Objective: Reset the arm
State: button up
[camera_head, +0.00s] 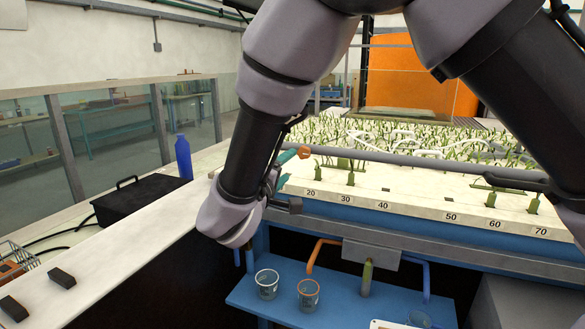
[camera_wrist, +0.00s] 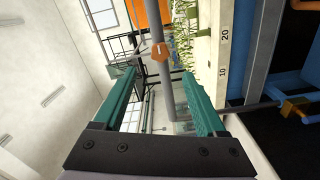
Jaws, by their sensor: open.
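My arm hangs across the middle and right of the head view. My gripper (camera_head: 284,170) is at the near left corner of the flume, partly hidden behind my own wrist. In the wrist view, my gripper (camera_wrist: 155,78) shows two teal fingers wide apart, with nothing held between them. A grey rail (camera_wrist: 146,60) with an orange end piece (camera_wrist: 160,53) shows beyond the gap; I cannot tell how far it is from the fingers. In the head view, the orange end piece (camera_head: 304,152) is close to the fingertips.
The flume bed (camera_head: 410,195) with green plants and a number scale lies right. A blue shelf (camera_head: 245,296) below holds two clear cups (camera_head: 267,284) (camera_head: 308,295).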

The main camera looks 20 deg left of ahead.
jog(key=w+d+r+m+g+h, duration=0.2)
jog(key=w+d+m+g, duration=0.15)
jog(key=d, duration=0.65)
jog(key=w+d+r+m+g+h, duration=0.2)
jog(key=d+g, duration=0.2)
jog(key=d, duration=0.6)
jog(key=w+d+r+m+g+h, duration=0.2)
jog(key=w+d+m+g, duration=0.1)
jog(key=d, duration=0.6)
jog(key=s+d+r+m+y, duration=0.4)
jog(key=s+d, duration=0.3)
jog(key=d, duration=0.2)
jog(key=s+d+r+m+y, duration=0.5)
jog(key=s+d+r, duration=0.1)
jog(key=s+d, duration=0.2)
jog(key=shift+d+m, duration=0.35)
jog(key=shift+d, duration=0.1)
jog(key=shift+s, duration=0.1)
